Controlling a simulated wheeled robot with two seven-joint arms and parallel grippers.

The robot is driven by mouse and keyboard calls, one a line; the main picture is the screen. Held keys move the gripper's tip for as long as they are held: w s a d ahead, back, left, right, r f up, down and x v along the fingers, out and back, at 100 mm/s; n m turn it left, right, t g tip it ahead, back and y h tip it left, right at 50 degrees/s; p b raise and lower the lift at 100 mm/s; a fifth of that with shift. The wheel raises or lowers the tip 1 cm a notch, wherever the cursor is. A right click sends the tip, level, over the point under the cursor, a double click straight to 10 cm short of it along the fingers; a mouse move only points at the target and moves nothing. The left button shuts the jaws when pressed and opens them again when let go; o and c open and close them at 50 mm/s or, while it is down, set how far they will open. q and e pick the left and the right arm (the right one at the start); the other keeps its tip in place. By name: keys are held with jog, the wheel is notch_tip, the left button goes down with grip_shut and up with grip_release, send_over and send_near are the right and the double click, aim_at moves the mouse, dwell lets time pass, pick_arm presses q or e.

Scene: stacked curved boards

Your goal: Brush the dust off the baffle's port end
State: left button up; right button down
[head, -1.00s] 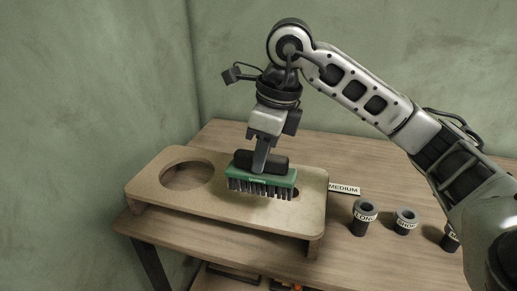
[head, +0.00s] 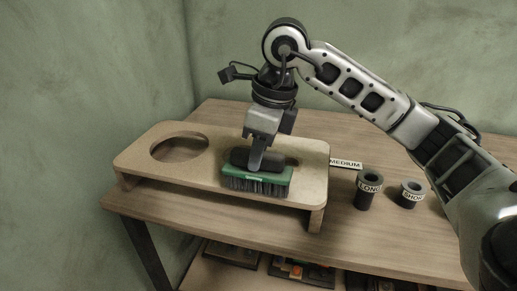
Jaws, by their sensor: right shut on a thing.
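The baffle (head: 205,183) is a tan board raised on feet on the table, with a large round hole at its left. My right gripper (head: 257,163) is shut on the brush's dark handle from above. My left gripper is not in view.
Dark tubes labelled LONG (head: 367,190) and SHORT (head: 410,194) stand on the wooden table (head: 350,232) right of the baffle. A MEDIUM label (head: 345,163) lies behind them. A lower shelf holds dark trays (head: 303,272). Green walls stand left and behind.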

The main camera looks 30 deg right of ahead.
aim_at(280, 155)
dwell(0.4)
jog(key=shift+f+b, duration=0.6)
jog(key=shift+f, duration=0.1)
jog(key=shift+r, duration=0.1)
jog(key=shift+s+d+b, duration=0.6)
jog(key=shift+s+d, duration=0.4)
jog(key=shift+s, duration=0.1)
jog(key=shift+s+d, duration=0.15)
jog(key=shift+s, duration=0.1)
jog(key=shift+r, duration=0.1)
jog(key=shift+s+d+f+b, duration=0.25)
jog(key=shift+s+d+b, duration=0.6)
jog(key=shift+s+b, duration=0.1)
jog(key=shift+s+d+r, duration=0.1)
jog(key=shift+s+d, duration=0.2)
jog(key=shift+s, duration=0.1)
